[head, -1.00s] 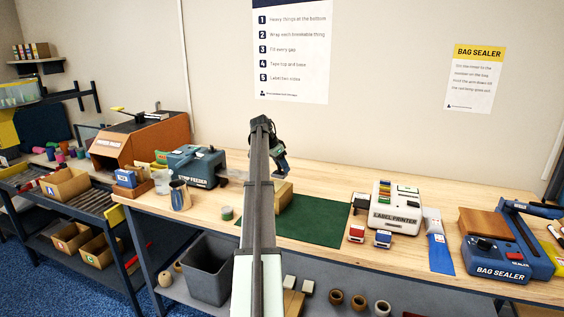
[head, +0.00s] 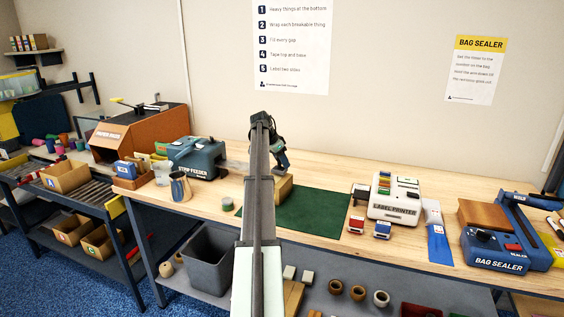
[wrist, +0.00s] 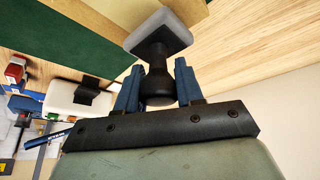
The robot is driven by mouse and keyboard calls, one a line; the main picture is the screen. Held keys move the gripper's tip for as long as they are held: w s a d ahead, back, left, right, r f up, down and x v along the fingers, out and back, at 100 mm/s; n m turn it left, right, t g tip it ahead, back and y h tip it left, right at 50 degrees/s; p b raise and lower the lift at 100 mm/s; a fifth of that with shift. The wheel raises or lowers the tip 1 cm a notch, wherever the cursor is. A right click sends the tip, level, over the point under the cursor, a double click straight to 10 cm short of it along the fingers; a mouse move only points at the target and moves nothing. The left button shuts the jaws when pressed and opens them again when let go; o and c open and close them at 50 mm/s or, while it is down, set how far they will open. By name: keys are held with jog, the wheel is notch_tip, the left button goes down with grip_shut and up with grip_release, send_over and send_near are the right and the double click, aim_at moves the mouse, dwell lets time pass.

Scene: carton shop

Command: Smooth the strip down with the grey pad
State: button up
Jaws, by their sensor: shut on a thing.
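My gripper (wrist: 158,72) is shut on the black handle of the grey pad (wrist: 162,33), with a blue finger on each side. The pad's light grey face points away from the gripper. In the wrist view it lies over the edge of a tan cardboard carton (wrist: 112,10); I cannot tell whether it touches. In the head view my gripper (head: 281,158) is at the carton (head: 284,188), just above it and partly hidden behind my arm. The carton stands on the green mat (head: 318,212). I cannot make out the strip in either view.
The strip feeder (head: 195,160) and a metal jug (head: 180,188) stand left of the mat. The label printer (head: 394,198), with red and blue stamps in front, and the bag sealer (head: 505,243) stand to the right. The bench behind the mat is clear.

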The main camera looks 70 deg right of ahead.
aim_at(280, 172)
jog(key=shift+f, duration=0.45)
dwell(0.5)
jog(key=shift+a, duration=0.1)
jog(key=shift+w+a, duration=0.1)
jog(key=shift+a, duration=0.8)
jog(key=shift+a, duration=0.15)
jog(key=shift+a+f, duration=0.1)
jog(key=shift+a, duration=0.8)
jog(key=shift+a, duration=0.1)
jog(key=shift+a, duration=0.1)
jog(key=shift+w+a, duration=0.15)
jog(key=shift+a, duration=0.65)
